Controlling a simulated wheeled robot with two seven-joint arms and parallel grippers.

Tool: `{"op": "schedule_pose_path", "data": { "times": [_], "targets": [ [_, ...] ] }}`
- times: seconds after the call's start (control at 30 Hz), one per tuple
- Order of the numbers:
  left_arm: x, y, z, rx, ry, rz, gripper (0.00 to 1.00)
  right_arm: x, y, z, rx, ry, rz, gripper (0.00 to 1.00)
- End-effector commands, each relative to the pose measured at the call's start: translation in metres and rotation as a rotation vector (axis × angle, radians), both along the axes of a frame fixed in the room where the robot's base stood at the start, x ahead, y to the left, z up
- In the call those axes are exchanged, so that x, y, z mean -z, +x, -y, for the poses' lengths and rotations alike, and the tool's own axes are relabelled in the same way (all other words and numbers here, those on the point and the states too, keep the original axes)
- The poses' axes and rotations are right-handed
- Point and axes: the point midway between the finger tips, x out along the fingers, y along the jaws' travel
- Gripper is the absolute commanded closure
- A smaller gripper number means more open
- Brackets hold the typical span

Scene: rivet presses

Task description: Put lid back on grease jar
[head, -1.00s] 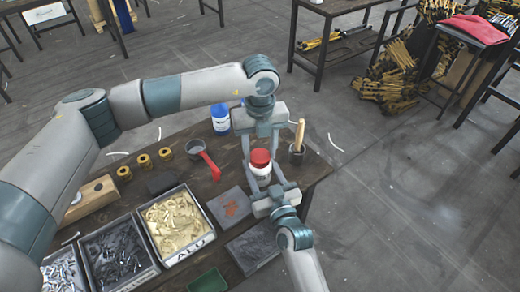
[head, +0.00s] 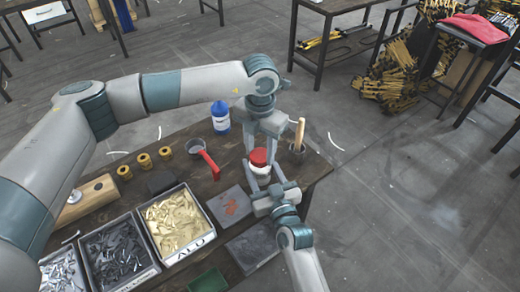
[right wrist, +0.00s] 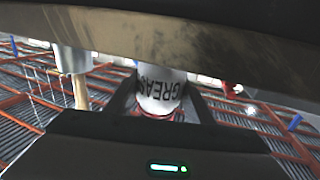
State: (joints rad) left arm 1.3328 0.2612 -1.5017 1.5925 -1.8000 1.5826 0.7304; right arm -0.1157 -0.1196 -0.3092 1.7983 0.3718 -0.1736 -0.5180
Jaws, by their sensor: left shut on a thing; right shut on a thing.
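The white grease jar (head: 261,171) is held above the table near its right end. It also shows upside down in the right wrist view (right wrist: 162,88), with its GREASE lettering. The red lid (head: 258,157) is at the jar's mouth, apparently touching it; I cannot tell how well it is seated. My left gripper (head: 258,158) comes down from above and is shut on the lid. My right gripper (head: 262,177) reaches in from the front and is shut on the jar. The fingers partly hide both.
Parts bins (head: 180,260), a grey plate (head: 229,206) and a dark mat (head: 252,246) lie in front.

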Motion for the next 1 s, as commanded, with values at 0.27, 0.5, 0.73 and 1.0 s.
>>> {"op": "schedule_pose_path", "data": {
  "times": [0.27, 0.5, 0.73, 1.0],
  "targets": [
    [0.0003, 0.0004, -0.0004, 0.418, 0.001, 0.001, 0.84, 0.0002, 0.0001, 0.0003, 0.000, 0.000, 0.000, 1.00],
    [0.0002, 0.0005, -0.0002, 0.782, 0.001, 0.001, 0.84, 0.0002, 0.0001, 0.0003, 0.000, 0.000, 0.000, 1.00],
    [0.0007, 0.0007, -0.0003, 1.131, 0.002, 0.001, 0.84, 0.0001, 0.0001, 0.0003, 0.000, 0.000, 0.000, 1.00],
    [0.0006, 0.0009, -0.0002, 1.308, 0.001, 0.002, 0.84, 0.0001, 0.0000, 0.0003, 0.000, 0.000, 0.000, 1.00]
  ]
}}
